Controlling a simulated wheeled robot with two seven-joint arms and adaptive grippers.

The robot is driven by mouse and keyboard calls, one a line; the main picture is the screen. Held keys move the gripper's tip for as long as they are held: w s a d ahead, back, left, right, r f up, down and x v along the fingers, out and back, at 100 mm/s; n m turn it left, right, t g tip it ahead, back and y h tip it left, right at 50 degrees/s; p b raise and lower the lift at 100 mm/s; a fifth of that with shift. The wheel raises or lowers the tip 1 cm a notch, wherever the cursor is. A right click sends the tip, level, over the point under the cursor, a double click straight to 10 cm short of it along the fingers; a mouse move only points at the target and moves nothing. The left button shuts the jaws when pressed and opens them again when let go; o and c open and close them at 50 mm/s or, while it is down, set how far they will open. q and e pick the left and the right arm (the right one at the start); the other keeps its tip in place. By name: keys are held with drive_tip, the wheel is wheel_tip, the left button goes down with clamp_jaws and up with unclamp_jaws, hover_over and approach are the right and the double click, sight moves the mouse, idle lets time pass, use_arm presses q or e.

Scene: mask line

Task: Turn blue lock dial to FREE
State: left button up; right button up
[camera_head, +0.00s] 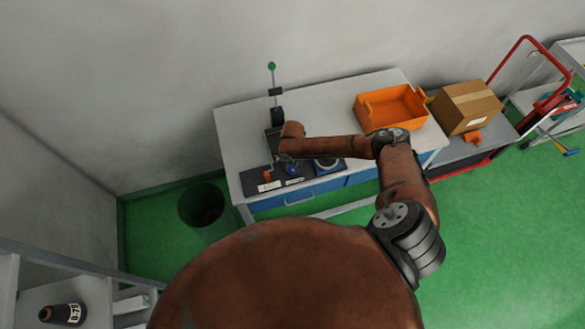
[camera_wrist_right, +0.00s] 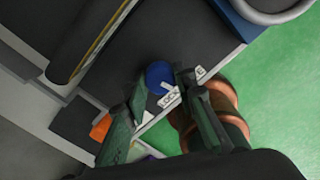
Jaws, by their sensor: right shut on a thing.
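The blue lock dial (camera_wrist_right: 159,75) is a round knob on a dark panel (camera_wrist_right: 85,122). It also shows small in the head view (camera_head: 293,169), partly covered by my gripper. My right gripper (camera_wrist_right: 160,92) is over the panel with its two fingers on either side of the dial, shut on it. In the head view the right gripper (camera_head: 288,160) is small, at the panel's front part. White labels (camera_wrist_right: 170,98) lie by the dial; one seems to read LOCK, and a finger partly hides the lettering. The dial's pointing direction cannot be made out. My left gripper is not in view.
A lever with a green ball (camera_head: 272,66) rises behind. An orange crate (camera_head: 365,112) and a cardboard box (camera_head: 466,105) are farther right. A dark bin (camera_head: 201,207) stands left of the bench.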

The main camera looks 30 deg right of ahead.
sight(292, 169)
drive_tip(key=n+b, duration=0.1)
drive_tip(key=n, duration=0.5)
idle(0.7)
drive_tip(key=o, duration=1.2)
drive_tip(key=shift+c, duration=0.2)
wheel_tip(292, 169, up, 12)
